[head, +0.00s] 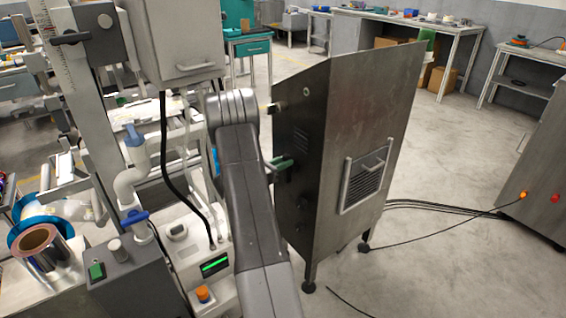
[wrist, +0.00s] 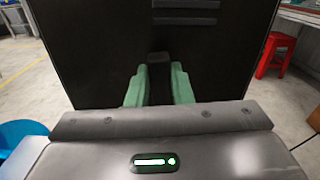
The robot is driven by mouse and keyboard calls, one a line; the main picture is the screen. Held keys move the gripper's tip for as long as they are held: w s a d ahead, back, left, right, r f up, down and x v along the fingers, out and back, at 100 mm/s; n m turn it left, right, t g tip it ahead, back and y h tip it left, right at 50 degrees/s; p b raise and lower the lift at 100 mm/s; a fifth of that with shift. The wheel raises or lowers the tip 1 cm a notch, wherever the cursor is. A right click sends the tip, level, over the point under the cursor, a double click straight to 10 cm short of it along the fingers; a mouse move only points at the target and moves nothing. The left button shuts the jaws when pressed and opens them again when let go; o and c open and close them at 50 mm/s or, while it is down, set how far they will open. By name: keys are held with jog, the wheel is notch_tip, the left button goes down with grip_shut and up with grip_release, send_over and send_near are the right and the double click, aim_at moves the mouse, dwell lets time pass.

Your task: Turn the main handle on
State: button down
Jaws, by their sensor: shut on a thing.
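The main handle (wrist: 158,62) looks like a short black bar on the dark face of a tall cabinet (wrist: 95,45). In the wrist view it stands upright between the green fingers of my gripper (wrist: 159,78), which are shut on it. In the head view the cabinet (head: 345,110) stands right of my arm, and my gripper (head: 283,163) reaches its dark left face. There the handle is mostly hidden by the green fingers.
A machine with a white box (head: 185,40) and a green-lit control panel (head: 214,265) stands close on the left. Dark cables (head: 430,205) cross the floor at right. A red stool (wrist: 276,52) stands right of the cabinet in the wrist view. Open floor lies in front of the cabinet.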

jog(key=shift+w+a+f+n+p, duration=0.45)
jog(key=shift+n+p, duration=0.65)
jog(key=shift+n, duration=1.75)
jog(key=shift+w+a+f+n+p, duration=0.15)
jog(key=shift+w+f+n+p, duration=0.5)
jog(key=shift+n, duration=2.15)
jog(key=shift+w+a+f+n+p, duration=0.15)
jog(key=shift+a+f+n+p, duration=0.3)
jog(key=shift+n+p, duration=1.75)
jog(key=shift+d+f+n+b, duration=0.15)
jog(key=shift+n+b, duration=0.55)
jog(key=shift+n, duration=0.05)
jog(key=c, duration=1.3)
grip_release()
